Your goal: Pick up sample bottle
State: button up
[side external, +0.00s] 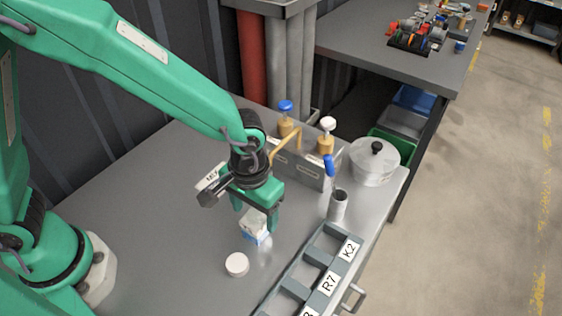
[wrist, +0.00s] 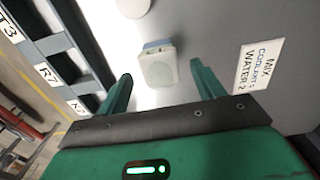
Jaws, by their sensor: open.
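The sample bottle (side external: 255,230) looks like a small squarish clear-white container with a blue band, standing on the grey bench. In the wrist view the bottle (wrist: 158,66) shows from above, beyond and between my fingertips. My gripper (side external: 257,219) is open, pointing down over the bottle, with a finger on either side in the side view. The wrist view shows my gripper (wrist: 161,72) with nothing held. Whether a finger touches the bottle cannot be told. The bottle's upper part is partly hidden by my gripper in the side view.
A white round cap (side external: 237,264) lies near the bottle. A grey rack (side external: 309,257) labelled R7 and K2 stands to the right. A metal cup (side external: 338,206), lidded pot (side external: 374,163) and valve panel (side external: 300,168) stand behind. The left bench is clear.

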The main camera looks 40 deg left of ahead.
jog(key=shift+s+f, duration=0.1)
jog(key=shift+f, duration=1.55)
jog(key=c, duration=1.2)
jog(key=shift+c, duration=0.2)
jog(key=shift+r, duration=0.2)
jog(key=shift+r, duration=0.45)
notch_tip(320, 180, up, 3)
jog(key=shift+r, duration=0.1)
jog(key=s+d+r, duration=0.4)
jog(key=s+r, duration=0.2)
jog(key=s, duration=0.5)
jog(key=shift+r, duration=0.3)
